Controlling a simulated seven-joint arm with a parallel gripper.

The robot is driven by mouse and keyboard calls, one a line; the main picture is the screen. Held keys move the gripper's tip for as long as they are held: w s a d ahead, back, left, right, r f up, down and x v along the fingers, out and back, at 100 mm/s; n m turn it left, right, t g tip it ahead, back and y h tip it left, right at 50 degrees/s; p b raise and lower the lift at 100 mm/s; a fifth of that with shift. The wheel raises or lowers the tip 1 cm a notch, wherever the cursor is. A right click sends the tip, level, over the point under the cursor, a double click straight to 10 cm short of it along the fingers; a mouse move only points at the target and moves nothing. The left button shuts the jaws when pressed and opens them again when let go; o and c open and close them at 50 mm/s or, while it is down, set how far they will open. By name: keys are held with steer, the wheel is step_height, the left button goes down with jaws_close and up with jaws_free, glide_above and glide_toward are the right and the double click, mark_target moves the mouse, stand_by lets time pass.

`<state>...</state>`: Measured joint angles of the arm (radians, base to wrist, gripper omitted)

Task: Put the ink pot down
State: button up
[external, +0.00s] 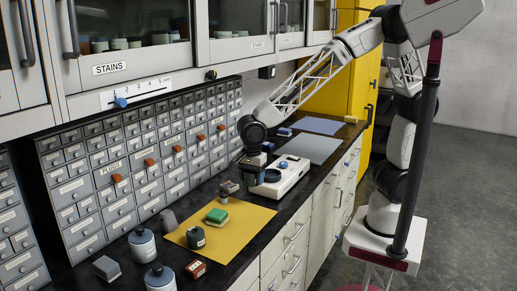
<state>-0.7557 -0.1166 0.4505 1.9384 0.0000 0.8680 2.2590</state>
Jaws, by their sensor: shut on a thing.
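My gripper (254,168) is lowered over the counter at the near left end of a white device. It is shut on a small dark thing that I take to be the ink pot (257,180). The gripper hides much of it, and I cannot tell whether its bottom touches the device or hangs just above it. Another small dark pot with a greenish top (196,238) stands on a yellow sheet (236,225), away from my gripper.
The white device (294,176) has a blue knob. A green block (217,216) and small grey blocks are on or beside the yellow sheet. Grey-blue jars (142,244) and a brown box (196,269) stand nearer. A bare grey sheet (309,149) lies beyond. Drawers (150,160) line the left.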

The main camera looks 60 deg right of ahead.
step_height(320, 180, up, 5)
steer(key=shift+a+r, duration=0.1)
steer(key=w+d+m, duration=0.3)
steer(key=d, duration=0.8)
steer(key=w+d+m, duration=0.2)
steer(key=w+d, duration=0.1)
steer(key=d, duration=0.8)
steer(key=w+d+m, duration=0.3)
steer(key=d, duration=0.8)
steer(key=s+d+m, duration=0.3)
steer(key=s+d, duration=0.2)
steer(key=d, duration=0.6)
steer(key=s+d+f+m, duration=0.1)
steer(key=s+d+m, duration=0.25)
steer(key=d, duration=0.65)
steer(key=s+d+m, duration=0.2)
steer(key=s+d, duration=0.3)
steer(key=d, duration=0.6)
step_height(320, 180, down, 9)
steer(key=shift+r, duration=0.2)
steer(key=shift+w, duration=0.2)
glide_above(303, 142)
steer(key=shift+f, duration=0.75)
